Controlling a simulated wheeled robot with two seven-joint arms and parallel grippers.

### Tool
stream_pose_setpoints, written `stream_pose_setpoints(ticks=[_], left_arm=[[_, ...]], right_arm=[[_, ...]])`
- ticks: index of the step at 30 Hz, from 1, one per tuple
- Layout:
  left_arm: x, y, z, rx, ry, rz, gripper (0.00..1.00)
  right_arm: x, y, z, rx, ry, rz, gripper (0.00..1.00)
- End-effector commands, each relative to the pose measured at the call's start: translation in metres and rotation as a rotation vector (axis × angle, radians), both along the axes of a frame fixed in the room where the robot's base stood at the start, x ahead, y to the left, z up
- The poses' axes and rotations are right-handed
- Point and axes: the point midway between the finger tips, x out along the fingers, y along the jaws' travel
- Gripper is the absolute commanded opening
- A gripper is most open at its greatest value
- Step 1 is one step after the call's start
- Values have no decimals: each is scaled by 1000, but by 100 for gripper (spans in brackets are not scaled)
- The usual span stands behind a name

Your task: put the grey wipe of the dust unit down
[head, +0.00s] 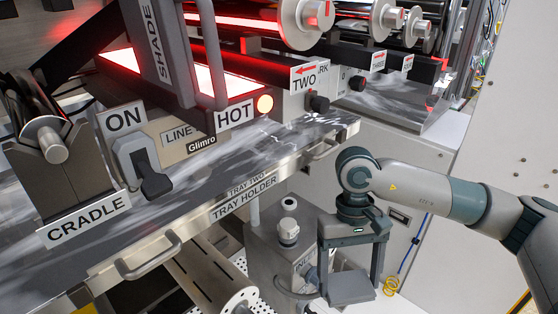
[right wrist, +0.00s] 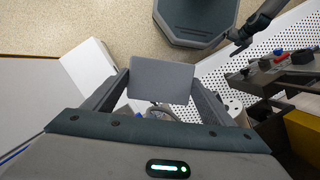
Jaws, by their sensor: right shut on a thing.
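My right gripper (head: 350,275) points down at the lower middle of the head view. It is shut on the grey wipe (head: 351,289), a flat grey square pad held between its two fingers. In the right wrist view the wipe (right wrist: 161,80) spans the gap between the fingers (right wrist: 160,92). A grey box unit (head: 268,262) with white caps on top stands just left of the gripper, its label partly hidden. I cannot tell whether the wipe touches anything below. My left gripper does not show.
The tray holder (head: 225,200) with its metal handles runs diagonally left of my right arm. Above it are the lit red HOT line (head: 225,85), rollers and the CRADLE (head: 60,190). A perforated white surface (right wrist: 275,50) and a yellow block (right wrist: 304,135) show in the wrist view.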

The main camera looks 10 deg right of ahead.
Motion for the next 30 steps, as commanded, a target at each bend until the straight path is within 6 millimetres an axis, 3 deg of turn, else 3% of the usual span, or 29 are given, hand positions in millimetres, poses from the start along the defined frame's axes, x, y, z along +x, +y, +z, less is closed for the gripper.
stream_pose_setpoints(ticks=[5,11,20,30], left_arm=[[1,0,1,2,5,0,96],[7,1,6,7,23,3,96],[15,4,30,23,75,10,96],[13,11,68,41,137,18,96]], right_arm=[[4,-2,-5,0,1,-56,53],[19,-7,-19,0,2,-277,53],[61,-27,-52,0,1,-863,53],[110,-62,-83,1,0,-1536,53]])
